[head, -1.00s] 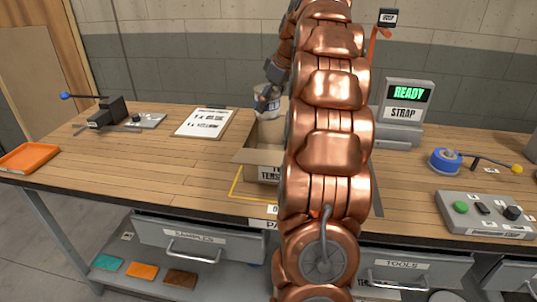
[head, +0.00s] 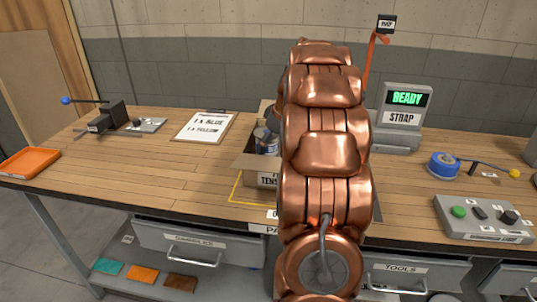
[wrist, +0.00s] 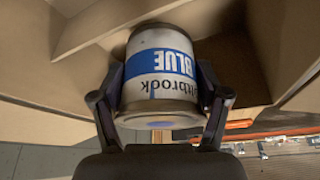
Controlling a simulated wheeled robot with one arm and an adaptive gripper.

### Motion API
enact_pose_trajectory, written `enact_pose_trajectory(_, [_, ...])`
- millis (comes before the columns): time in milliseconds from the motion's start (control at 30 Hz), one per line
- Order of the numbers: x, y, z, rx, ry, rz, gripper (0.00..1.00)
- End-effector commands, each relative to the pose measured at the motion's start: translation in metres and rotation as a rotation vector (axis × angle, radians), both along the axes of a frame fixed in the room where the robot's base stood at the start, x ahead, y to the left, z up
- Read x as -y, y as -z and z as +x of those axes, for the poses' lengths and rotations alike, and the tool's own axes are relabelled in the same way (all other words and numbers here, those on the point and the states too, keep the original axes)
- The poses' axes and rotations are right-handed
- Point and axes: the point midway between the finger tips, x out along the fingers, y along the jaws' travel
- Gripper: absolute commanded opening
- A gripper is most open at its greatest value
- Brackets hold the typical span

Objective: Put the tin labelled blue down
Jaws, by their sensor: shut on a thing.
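The tin labelled blue (wrist: 163,62) is white with a blue band and sits between the two fingers of my gripper (wrist: 161,85) in the wrist view. Its lettering appears upside down there. Cardboard walls surround it. In the head view the tin (head: 261,136) shows in small part at the open cardboard box (head: 262,179), left of my copper arm. My arm hides most of the box and my gripper there. I cannot tell whether the tin touches the box floor.
A clipboard (head: 204,127) listing blue and yellow lies left of the box. An orange tray (head: 28,162) is at the far left. A strap machine (head: 402,117) showing READY, blue tape (head: 443,163) and a button panel (head: 484,218) are at right. Bare wood lies left of the box.

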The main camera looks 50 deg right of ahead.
Motion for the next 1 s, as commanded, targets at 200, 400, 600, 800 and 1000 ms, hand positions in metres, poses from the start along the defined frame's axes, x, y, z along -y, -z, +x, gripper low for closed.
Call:
enact_pose_trajectory(200, [-0.001,0.021,-0.001,-0.005,0.001,0.003,0.08])
enact_pose_trajectory(400, [0.001,0.042,0.0,-0.001,0.002,-0.002,0.08])
enact_pose_trajectory(600, [0.001,0.042,0.0,0.0,0.001,-0.002,0.08])
enact_pose_trajectory(800, [0.0,0.044,0.0,-0.001,0.001,-0.002,0.79])
enact_pose_trajectory(1000, [0.0,0.044,0.0,-0.001,0.0,-0.001,1.0])
